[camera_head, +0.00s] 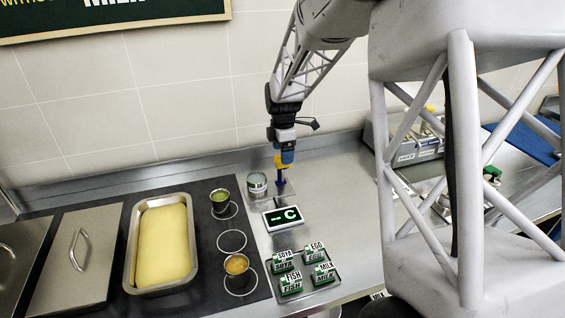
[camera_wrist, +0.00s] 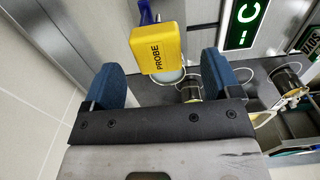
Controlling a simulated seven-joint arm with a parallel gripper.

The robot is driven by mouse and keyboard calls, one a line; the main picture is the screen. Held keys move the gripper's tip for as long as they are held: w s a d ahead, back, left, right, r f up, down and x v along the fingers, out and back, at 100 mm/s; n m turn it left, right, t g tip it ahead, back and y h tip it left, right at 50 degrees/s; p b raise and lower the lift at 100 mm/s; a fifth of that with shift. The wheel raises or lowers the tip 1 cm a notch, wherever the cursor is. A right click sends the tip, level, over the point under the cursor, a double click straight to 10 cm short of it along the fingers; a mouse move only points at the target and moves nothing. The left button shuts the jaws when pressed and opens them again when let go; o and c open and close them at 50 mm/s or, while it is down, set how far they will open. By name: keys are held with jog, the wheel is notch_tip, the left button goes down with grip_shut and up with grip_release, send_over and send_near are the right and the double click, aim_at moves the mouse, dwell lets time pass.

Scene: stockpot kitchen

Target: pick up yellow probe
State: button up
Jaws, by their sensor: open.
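The yellow probe (camera_wrist: 158,48) has a yellow block marked PROBE and shows between the two blue fingers of my gripper (camera_wrist: 158,80) in the wrist view. The fingers are apart, with a visible gap on each side of the block. In the head view the yellow probe (camera_head: 279,161) is partly hidden by my gripper (camera_head: 287,156), which is above its stand. A blue-purple part (camera_head: 281,177) shows below the yellow block.
A metal can (camera_head: 257,184) stands just left of the probe. A display reading C (camera_head: 283,217) lies in front. Several green labelled boxes (camera_head: 290,283) sit on a tray nearer. A tray of yellow food (camera_head: 163,245) and small pots (camera_head: 221,200) are at left.

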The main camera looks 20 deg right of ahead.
aim_at(283, 170)
jog(key=shift+w+f, duration=0.15)
jog(key=shift+f, duration=2.45)
jog(key=c, duration=1.2)
